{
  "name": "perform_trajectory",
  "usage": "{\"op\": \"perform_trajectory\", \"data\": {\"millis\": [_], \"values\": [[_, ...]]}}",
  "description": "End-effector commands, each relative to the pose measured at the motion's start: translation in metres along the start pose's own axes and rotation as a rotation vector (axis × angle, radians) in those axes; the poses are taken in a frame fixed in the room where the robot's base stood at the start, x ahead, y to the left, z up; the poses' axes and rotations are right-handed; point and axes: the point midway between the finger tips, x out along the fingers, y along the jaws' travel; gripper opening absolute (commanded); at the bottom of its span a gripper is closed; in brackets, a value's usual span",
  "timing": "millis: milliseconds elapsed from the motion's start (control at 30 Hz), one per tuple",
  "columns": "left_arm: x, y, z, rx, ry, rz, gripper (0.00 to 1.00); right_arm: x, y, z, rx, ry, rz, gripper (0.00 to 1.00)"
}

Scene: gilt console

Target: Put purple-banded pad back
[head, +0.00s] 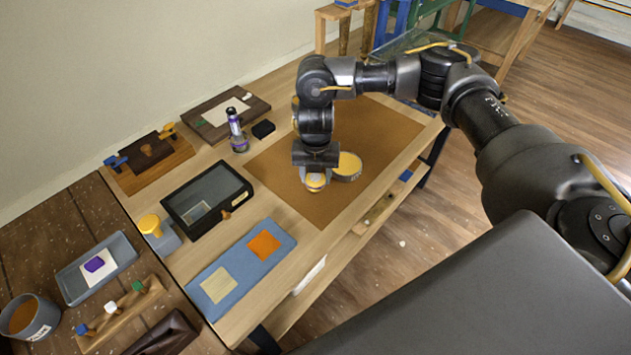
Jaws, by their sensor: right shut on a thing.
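My right gripper (316,172) points down over the brown mat (385,125) and is shut on a small round thing (316,183) with a yellow-orange face and a pale rim. A purple band on it cannot be made out at this size. Right beside it is a larger round, yellow-topped pad (349,163) with a pale side, on the mat and partly behind the gripper. A bottle with a purple band (235,124) stands upright left of the mat. My left gripper is not in view.
A grey tray (70,287) with a purple piece lies on the darker table. The mat's front left is clear.

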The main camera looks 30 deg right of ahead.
Motion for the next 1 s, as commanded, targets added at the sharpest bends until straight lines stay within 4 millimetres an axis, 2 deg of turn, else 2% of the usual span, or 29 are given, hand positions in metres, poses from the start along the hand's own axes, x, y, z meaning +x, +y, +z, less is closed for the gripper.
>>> {"op": "perform_trajectory", "data": {"millis": [100,200,600,633,767,800,1000], "values": [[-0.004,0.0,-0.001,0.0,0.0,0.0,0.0,0.019,-0.001,-0.002,0.002,0.005,-0.003,0.26],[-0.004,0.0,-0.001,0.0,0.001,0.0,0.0,0.027,-0.001,-0.002,0.0,0.004,-0.002,0.26],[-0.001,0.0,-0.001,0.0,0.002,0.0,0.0,0.033,-0.001,-0.002,-0.001,0.002,-0.002,0.26],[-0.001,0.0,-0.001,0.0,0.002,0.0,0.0,0.033,-0.001,-0.002,-0.001,0.002,-0.001,0.48],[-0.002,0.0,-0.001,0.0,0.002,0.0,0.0,0.032,-0.001,-0.002,-0.001,0.002,-0.001,0.65],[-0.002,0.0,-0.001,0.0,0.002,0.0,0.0,0.032,-0.001,-0.002,-0.001,0.002,-0.001,0.69],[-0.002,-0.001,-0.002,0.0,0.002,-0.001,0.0,0.032,-0.001,-0.002,-0.001,0.002,-0.001,0.69]]}}
